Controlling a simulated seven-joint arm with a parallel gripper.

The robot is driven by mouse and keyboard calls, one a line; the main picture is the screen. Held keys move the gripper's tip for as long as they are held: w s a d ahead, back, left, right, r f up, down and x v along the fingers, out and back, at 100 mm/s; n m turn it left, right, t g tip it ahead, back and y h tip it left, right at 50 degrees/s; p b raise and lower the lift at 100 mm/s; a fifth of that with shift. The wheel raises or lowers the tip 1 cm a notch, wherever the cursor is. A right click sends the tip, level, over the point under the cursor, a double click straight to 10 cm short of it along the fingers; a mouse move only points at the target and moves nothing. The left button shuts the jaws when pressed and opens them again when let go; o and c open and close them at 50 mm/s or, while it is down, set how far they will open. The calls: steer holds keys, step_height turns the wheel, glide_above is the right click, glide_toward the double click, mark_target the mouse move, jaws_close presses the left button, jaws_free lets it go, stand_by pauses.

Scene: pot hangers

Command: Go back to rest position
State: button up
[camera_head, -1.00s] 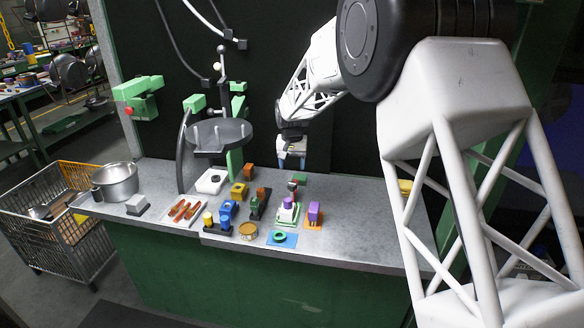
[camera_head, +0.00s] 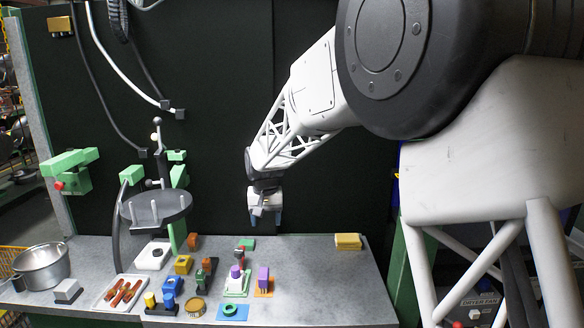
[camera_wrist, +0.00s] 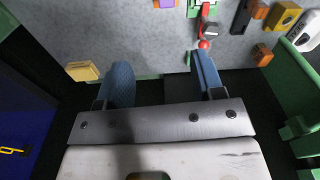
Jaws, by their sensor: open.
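My gripper (camera_head: 264,220) hangs above the back part of the grey bench, in front of the black wall panel. Its blue fingers point down.
The grey bench (camera_head: 330,285) holds a metal pot (camera_head: 42,268), a tray of orange-brown pieces (camera_head: 118,292), several coloured blocks, a purple block (camera_head: 263,274) and a yellow block (camera_head: 348,240). A round dark stand (camera_head: 155,206) rises at left.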

steer(key=s+d+r+t, duration=0.1)
steer(key=s+d+r, duration=0.3)
steer(key=s+d, duration=0.55)
steer(key=s+d+r, duration=0.5)
steer(key=s+d, duration=0.3)
steer(key=s, duration=0.3)
steer(key=s+d+f, duration=0.1)
steer(key=s+d, duration=0.2)
steer(key=s, duration=0.5)
steer(key=s+d+f+m, duration=0.1)
steer(key=s+d, duration=0.2)
steer(key=s, duration=0.5)
steer(key=s+d+f+t, duration=0.1)
steer(key=s+d+f, duration=0.1)
steer(key=s, duration=0.6)
steer(key=shift+s+d, duration=0.4)
steer(key=shift+d, duration=0.05)
